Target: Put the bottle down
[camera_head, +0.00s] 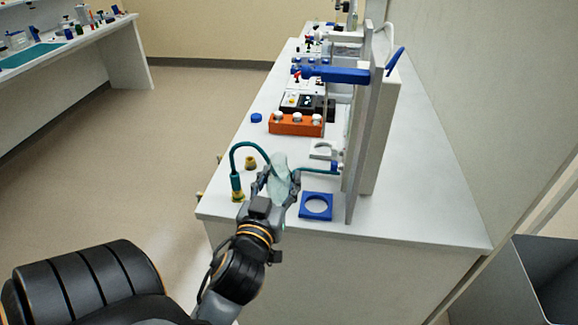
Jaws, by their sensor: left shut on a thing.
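A pale, translucent greenish bottle (280,172) is at the front end of the white bench, in the fingers of my left gripper (281,186). The gripper is shut on it, and its fingers and wrist hide the lower part of the bottle. I cannot tell whether the bottle's base touches the bench top. A blue square holder (304,207) with a round opening lies on the bench just right of the gripper. My right gripper is not in view.
A green hose (236,155) curves behind the gripper. An orange rack (290,126) with white round tops stands farther back, near a blue cap (256,117). Upright panels (364,130) with a blue handle (335,74) line the bench's right side. A grey bin (500,285) stands lower right.

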